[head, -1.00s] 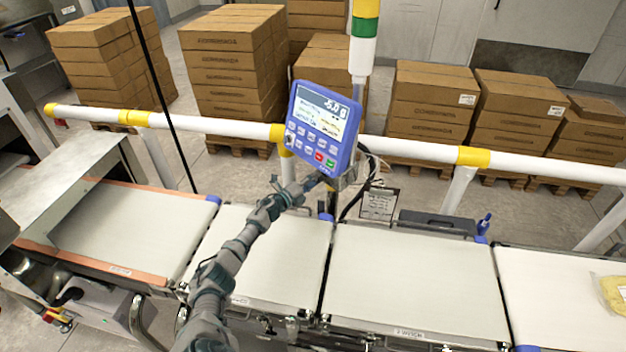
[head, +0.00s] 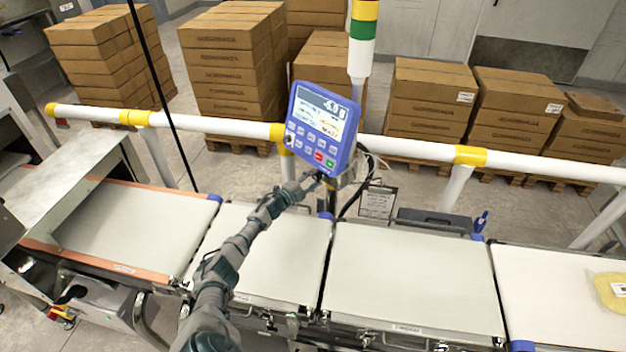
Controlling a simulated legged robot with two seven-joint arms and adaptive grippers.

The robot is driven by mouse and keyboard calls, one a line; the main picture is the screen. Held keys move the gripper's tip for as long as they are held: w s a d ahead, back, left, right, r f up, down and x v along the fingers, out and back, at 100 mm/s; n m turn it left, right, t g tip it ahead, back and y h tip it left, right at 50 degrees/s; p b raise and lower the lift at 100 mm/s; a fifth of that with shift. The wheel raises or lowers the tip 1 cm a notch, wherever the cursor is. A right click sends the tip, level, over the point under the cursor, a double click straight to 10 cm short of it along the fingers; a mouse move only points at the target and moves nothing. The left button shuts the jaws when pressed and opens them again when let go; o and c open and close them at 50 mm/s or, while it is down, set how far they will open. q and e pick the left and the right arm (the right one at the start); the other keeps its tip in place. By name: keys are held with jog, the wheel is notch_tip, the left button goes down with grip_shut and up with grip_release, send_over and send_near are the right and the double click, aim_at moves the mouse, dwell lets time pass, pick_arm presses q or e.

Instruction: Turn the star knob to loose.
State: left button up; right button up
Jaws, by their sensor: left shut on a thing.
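My left arm reaches up from the bottom across the belts. My left gripper (head: 318,182) is at the lower edge of the blue display unit (head: 323,125), by its mount. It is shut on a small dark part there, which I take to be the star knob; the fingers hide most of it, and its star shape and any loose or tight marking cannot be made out. The display unit is tilted and carries a screen and several buttons. My right gripper is not in view.
White belt sections (head: 410,275) run across the front. A white rail (head: 400,146) with yellow joints runs behind them. A signal tower (head: 361,45) rises behind the display. A yellow pack (head: 612,290) lies at far right.

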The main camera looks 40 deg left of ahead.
pick_arm(q)
jog(key=shift+f, duration=0.4)
jog(key=o, duration=1)
jog(key=shift+o, duration=0.6)
jog(key=shift+a+r, duration=0.1)
jog(key=shift+a, duration=0.1)
jog(key=s+a, duration=0.1)
jog(key=s, duration=1.1)
jog(key=shift+w, duration=0.1)
